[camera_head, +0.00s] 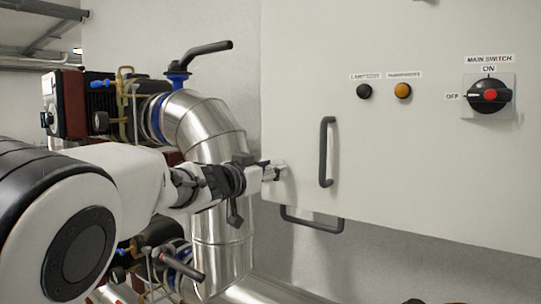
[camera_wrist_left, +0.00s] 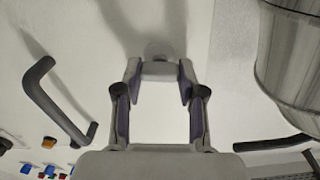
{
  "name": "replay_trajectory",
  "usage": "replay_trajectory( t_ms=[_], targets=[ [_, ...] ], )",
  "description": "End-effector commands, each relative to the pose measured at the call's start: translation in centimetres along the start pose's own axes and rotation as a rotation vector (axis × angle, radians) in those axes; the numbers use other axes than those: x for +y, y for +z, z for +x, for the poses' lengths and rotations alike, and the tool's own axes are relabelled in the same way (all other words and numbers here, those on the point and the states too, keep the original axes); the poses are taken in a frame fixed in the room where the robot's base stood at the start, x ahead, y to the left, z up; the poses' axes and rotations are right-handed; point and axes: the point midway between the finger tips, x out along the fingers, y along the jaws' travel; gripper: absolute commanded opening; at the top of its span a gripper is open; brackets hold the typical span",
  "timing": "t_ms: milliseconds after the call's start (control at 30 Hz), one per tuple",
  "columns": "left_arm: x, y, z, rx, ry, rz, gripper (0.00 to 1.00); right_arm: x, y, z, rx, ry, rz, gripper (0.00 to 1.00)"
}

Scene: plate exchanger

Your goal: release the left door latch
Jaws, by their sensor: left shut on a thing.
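The left door latch (camera_head: 279,171) is a small pale grey piece near the left edge of the light grey cabinet door (camera_head: 420,160). My left gripper (camera_head: 268,172) reaches it from the left in the head view. In the left wrist view, my left gripper (camera_wrist_left: 160,75) has both fingers closed against the sides of the latch (camera_wrist_left: 158,71), near the white door face. The fingers stay apart by the latch's width. The latch's far side and its exact turn are hard to make out. My right gripper is not in view.
A dark vertical handle (camera_head: 327,152) stands right of the latch, and a lower handle (camera_head: 311,220) sits below. A silver pipe (camera_head: 205,125) with a black valve lever (camera_head: 207,51) is close on the left. Buttons (camera_head: 403,91) and the main switch (camera_head: 489,95) are upper right.

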Motion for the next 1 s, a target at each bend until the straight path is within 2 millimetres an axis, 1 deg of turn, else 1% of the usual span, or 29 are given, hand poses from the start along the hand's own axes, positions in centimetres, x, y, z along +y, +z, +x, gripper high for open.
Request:
replay_trajectory(
  t_ms=[33,133,233,500,533,600,867,933,1000],
  targets=[
    [-0.2,-1.0,0.0,-0.004,0.001,-0.042,0.05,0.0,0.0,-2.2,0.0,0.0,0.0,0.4],
    [-0.2,-0.8,0.0,-0.003,0.0,-0.117,0.05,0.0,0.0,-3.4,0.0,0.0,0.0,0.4],
    [-0.1,-0.4,0.0,0.0,-0.001,-0.154,0.05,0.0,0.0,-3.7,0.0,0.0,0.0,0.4],
    [-0.1,-0.1,0.0,0.003,-0.001,-0.161,0.05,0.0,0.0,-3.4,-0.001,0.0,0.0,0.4],
    [-0.1,-0.1,0.0,0.003,-0.001,-0.161,0.43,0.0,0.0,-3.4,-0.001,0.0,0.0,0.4],
    [-0.1,-0.1,0.0,0.003,-0.001,-0.161,0.65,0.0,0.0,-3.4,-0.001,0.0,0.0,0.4],
    [-0.1,-0.1,0.0,0.001,-0.001,-0.16,0.65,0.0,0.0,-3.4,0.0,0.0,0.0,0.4],
    [-0.1,-0.1,-0.2,0.001,-0.001,-0.16,0.65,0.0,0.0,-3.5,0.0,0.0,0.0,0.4],
    [-0.1,-0.1,-0.8,0.001,-0.001,-0.16,0.65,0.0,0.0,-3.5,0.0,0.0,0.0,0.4]
  ],
)
